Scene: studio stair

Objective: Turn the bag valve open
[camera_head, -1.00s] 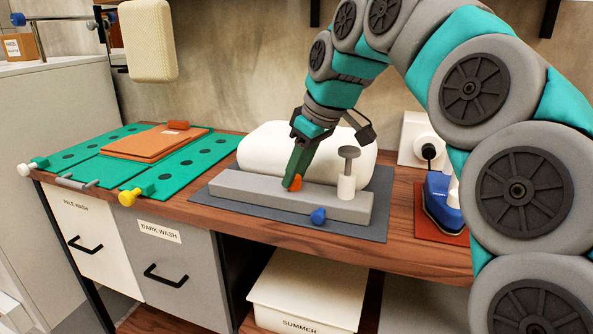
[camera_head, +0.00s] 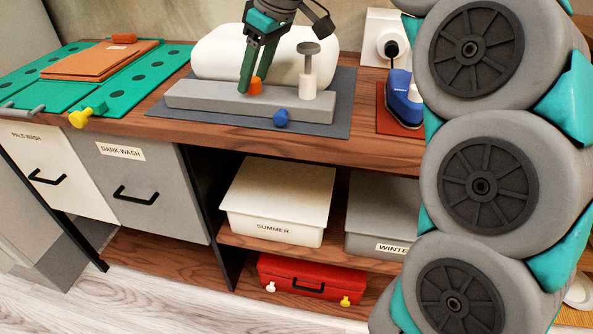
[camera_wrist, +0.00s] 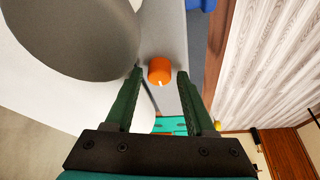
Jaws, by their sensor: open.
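The orange knob (camera_head: 256,86), which I take for the bag valve, stands on a long grey bar (camera_head: 205,97) in front of a plump white bag (camera_head: 225,53). My gripper (camera_head: 253,80) reaches down to the knob from above, its green fingers open. In the wrist view the knob (camera_wrist: 160,70) shows between and just beyond the two fingertips, with a small pale mark on its near edge. A gap shows on each side, so the fingers do not appear to grip it. Part of the knob is hidden by a finger in the head view.
A white post with a grey top (camera_head: 307,75) stands right of the knob. A blue knob (camera_head: 281,117) sits at the bar's front. A blue iron-like item (camera_head: 404,98) is at right, near a wall socket (camera_head: 383,38). Green panels (camera_head: 130,88) lie left.

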